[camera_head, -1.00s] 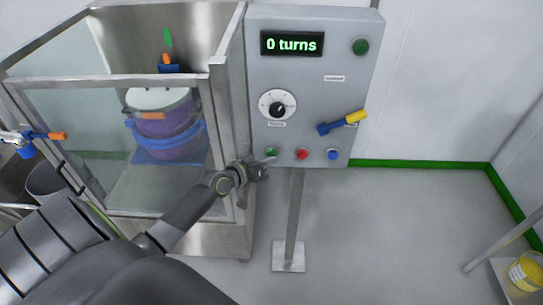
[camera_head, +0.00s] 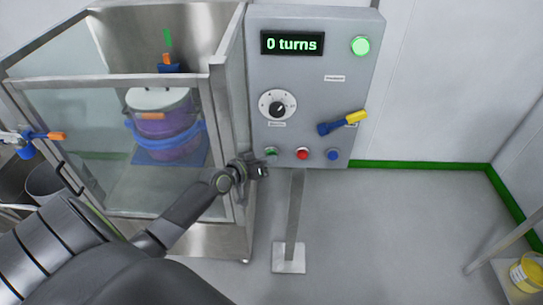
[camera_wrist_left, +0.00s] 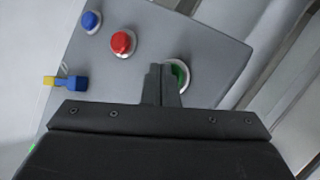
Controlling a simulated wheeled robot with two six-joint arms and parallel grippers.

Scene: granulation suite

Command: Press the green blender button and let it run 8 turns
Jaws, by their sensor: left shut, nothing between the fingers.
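The green button (camera_head: 271,151) is at the lower left of the grey control panel (camera_head: 330,75). My left gripper (camera_head: 264,164) is shut and empty, just below and in front of that button. In the left wrist view the shut fingertips (camera_wrist_left: 162,72) partly cover the green button (camera_wrist_left: 181,74); I cannot tell whether they touch it. The display (camera_head: 291,43) reads "0 turns". The round green lamp (camera_head: 360,46) is lit. The blender's purple drum with blue bands (camera_head: 164,126) stands behind the clear guard. My right gripper is out of view.
A red button (camera_head: 302,154) and a blue button (camera_head: 332,154) sit right of the green one. Above are a dial (camera_head: 277,105) and a blue-and-yellow handle (camera_head: 342,123). The metal-framed guard (camera_head: 215,75) stands close left of the panel.

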